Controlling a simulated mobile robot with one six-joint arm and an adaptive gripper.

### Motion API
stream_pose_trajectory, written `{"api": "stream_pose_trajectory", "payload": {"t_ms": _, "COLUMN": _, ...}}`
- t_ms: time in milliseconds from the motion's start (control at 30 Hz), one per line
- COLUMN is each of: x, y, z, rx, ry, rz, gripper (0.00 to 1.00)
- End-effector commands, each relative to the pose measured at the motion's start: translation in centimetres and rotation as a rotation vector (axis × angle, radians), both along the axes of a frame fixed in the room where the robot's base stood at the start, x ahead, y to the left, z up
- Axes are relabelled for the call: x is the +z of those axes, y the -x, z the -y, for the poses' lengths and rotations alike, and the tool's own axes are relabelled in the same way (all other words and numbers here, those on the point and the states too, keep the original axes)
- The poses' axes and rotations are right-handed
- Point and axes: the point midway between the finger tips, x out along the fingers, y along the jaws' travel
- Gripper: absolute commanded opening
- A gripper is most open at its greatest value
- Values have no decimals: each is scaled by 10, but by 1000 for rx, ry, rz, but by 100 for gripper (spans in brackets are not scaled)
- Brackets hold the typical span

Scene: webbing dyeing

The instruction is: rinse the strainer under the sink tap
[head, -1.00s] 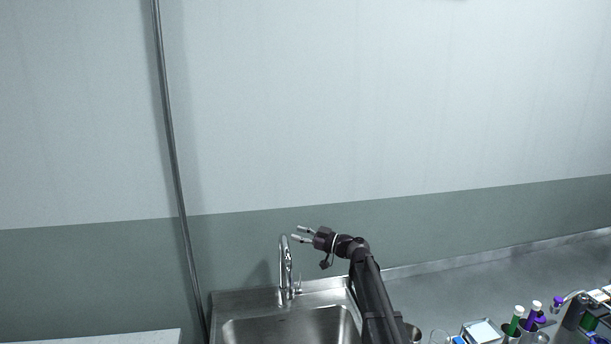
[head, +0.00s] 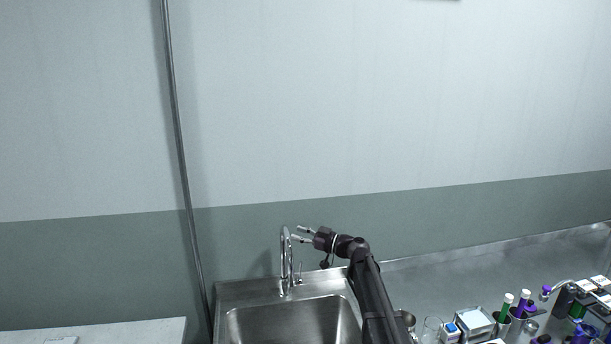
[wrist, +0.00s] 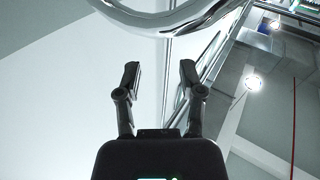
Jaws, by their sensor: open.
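The chrome sink tap (head: 285,262) rises in a gooseneck at the back of the steel sink (head: 292,322) in the head view. My gripper (head: 301,235) is open and empty, at the height of the tap's top and just right of it. In the wrist view my gripper's two fingers (wrist: 160,82) are apart with nothing between them. The tap's curved chrome neck (wrist: 165,18) crosses the top of the wrist view, beyond the fingertips. I cannot tell whether a finger touches the tap. I see no strainer in either view.
A steel counter (head: 450,275) extends right of the sink. It holds a glass beaker (head: 431,329), a square metal container (head: 474,322) and bottles with green and purple parts. A white surface (head: 130,331) lies at lower left. A vertical pipe (head: 181,150) runs up the wall.

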Motion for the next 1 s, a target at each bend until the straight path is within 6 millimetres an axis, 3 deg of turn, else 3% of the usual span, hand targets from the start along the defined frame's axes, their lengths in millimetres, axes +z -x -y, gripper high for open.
{"api": "stream_pose_trajectory", "payload": {"t_ms": 267, "x": 0, "y": 0, "z": 0, "rx": 0, "ry": 1, "rz": -2, "gripper": 50}}
{"api": "stream_pose_trajectory", "payload": {"t_ms": 567, "x": -13, "y": 15, "z": 1, "rx": 15, "ry": 47, "rz": -68, "gripper": 50}}
{"api": "stream_pose_trajectory", "payload": {"t_ms": 1000, "x": -51, "y": 57, "z": 4, "rx": 35, "ry": 190, "rz": -279, "gripper": 50}}
